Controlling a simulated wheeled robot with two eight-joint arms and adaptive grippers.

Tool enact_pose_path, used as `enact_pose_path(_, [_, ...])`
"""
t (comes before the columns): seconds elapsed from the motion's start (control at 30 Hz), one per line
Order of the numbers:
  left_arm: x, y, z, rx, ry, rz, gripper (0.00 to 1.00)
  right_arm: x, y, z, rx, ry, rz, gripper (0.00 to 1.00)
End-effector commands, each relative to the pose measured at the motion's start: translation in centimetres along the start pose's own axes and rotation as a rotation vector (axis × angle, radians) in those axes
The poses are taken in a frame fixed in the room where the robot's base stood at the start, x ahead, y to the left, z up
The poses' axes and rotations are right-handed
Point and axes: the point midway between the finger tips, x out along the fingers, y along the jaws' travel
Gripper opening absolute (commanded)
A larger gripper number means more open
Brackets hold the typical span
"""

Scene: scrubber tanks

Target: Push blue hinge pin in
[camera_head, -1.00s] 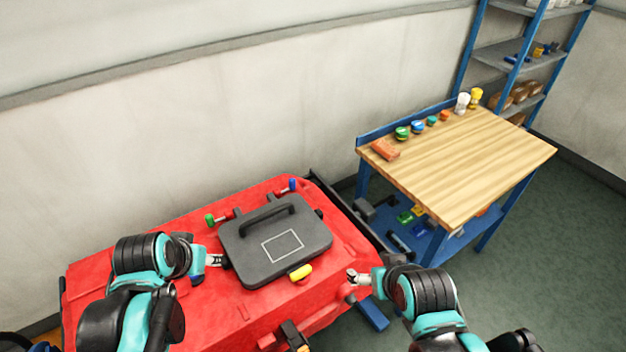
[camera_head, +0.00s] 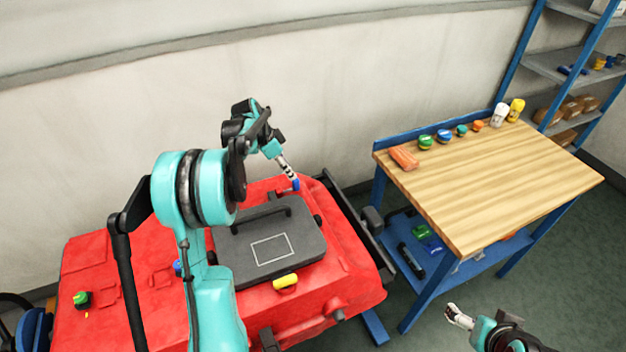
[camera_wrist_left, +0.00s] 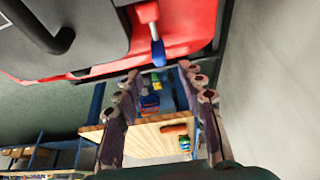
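The blue hinge pin (camera_head: 296,185) is at the back right of the grey lid (camera_head: 308,246) on the red tank (camera_head: 345,285). My left gripper (camera_head: 288,172) is at the blue pin, coming from above and left. In the left wrist view its fingers (camera_wrist_left: 157,78) are spread, with the pin ahead of them and roughly centred; I cannot tell whether they touch it. My right gripper (camera_head: 459,316) is right of the tank, above the floor, too small to judge.
A green-capped part (camera_head: 82,299) is at the tank's left.

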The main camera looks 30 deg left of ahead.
Motion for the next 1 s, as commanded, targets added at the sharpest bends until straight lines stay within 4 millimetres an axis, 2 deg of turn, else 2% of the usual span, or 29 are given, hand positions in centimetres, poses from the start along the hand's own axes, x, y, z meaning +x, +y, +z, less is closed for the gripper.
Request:
enact_pose_path(0.5, [7.2,0.1,0.0,0.001,0.0,0.0,0.4,2.1,0.0,1.5,0.0,0.0,0.0,0.87])
enact_pose_path(0.8, [7.5,0.1,-0.1,0.0,-0.001,-0.001,0.4,2.1,0.0,1.5,0.0,0.0,0.0,0.87])
enact_pose_path(0.93, [7.5,0.1,-0.1,0.0,-0.001,-0.001,0.05,2.1,0.0,1.5,0.0,0.0,0.0,0.87])
enact_pose_path(0.97, [7.5,0.1,-0.1,0.0,-0.001,-0.001,0.0,2.1,0.0,1.5,0.0,0.0,0.0,0.87])
enact_pose_path(1.0, [7.5,0.1,-0.1,0.0,-0.001,-0.001,0.0,2.1,0.0,1.5,0.0,0.0,0.0,0.87])
